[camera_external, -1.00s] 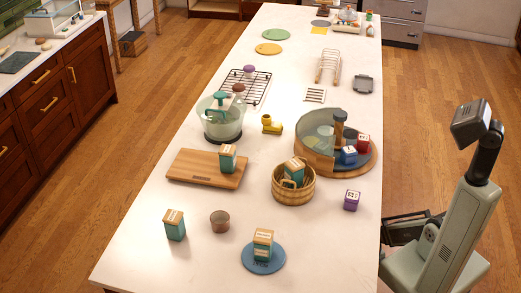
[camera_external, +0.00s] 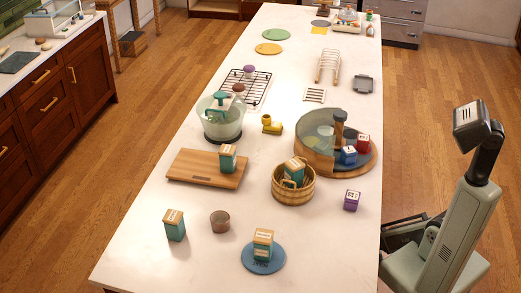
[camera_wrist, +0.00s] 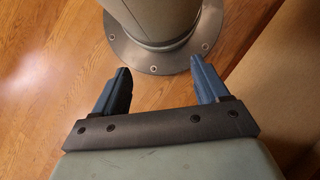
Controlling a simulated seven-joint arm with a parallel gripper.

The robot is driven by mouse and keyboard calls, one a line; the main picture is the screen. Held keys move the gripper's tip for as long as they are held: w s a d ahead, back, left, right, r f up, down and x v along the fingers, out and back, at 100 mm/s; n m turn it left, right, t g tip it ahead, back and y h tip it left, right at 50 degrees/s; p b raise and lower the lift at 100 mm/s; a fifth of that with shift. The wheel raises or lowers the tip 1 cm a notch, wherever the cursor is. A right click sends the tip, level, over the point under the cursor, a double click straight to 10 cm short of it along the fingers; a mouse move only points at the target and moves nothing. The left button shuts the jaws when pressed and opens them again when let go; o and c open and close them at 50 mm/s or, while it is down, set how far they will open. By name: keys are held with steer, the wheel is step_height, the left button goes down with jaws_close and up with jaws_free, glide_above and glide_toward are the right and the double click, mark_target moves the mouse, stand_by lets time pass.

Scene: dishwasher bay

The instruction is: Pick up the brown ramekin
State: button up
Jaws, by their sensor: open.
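The brown ramekin (camera_external: 220,221) is a small round cup standing upright on the white counter (camera_external: 140,262), near its front. It stands between a teal box with a wooden-looking top (camera_external: 174,226) on its left and a blue round mat (camera_external: 279,262) on its lower right. My gripper shows in the wrist view (camera_wrist: 160,82) with its two blue fingers apart and nothing between them. It points down over the wooden floor, beside my own base, away from the counter. The ramekin is not in the wrist view. The fingers cannot be made out in the external view.
A teal box (camera_external: 263,243) stands on the blue mat. A wicker basket (camera_external: 293,193), a wooden board (camera_external: 190,175) and a purple box (camera_external: 352,200) lie behind the ramekin. A round wooden tray (camera_external: 318,168) sits farther back. The counter just around the ramekin is clear.

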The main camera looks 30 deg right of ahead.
steer(key=o, duration=0.5)
